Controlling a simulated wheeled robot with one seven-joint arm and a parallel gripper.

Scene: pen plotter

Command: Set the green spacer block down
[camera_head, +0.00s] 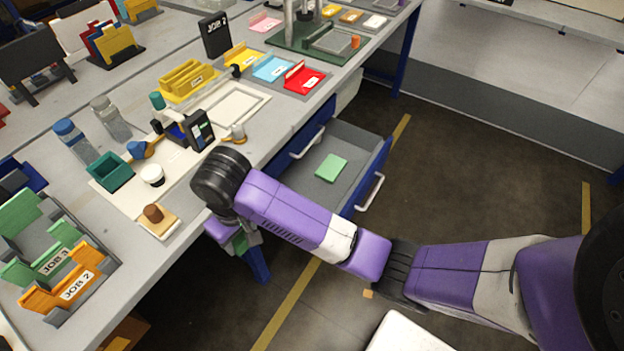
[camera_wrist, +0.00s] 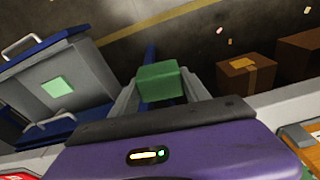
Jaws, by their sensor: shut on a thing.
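The green spacer block (camera_wrist: 158,82) is held between the two fingers of my gripper (camera_wrist: 160,95) in the wrist view. My gripper is shut on it, in the air beyond the bench's front edge, with the floor below. In the head view my gripper (camera_head: 238,238) hangs beside the bench edge, left of the open drawer, mostly hidden by my own purple arm. Only a small part of the block (camera_head: 239,243) shows there.
An open grey drawer (camera_head: 347,146) with a blue front holds a flat light green piece (camera_head: 331,167). The bench top (camera_head: 150,246) carries a wooden piece on a small tray (camera_head: 158,222), a teal bin (camera_head: 112,171) and job racks. Cardboard boxes (camera_wrist: 245,75) stand on the floor.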

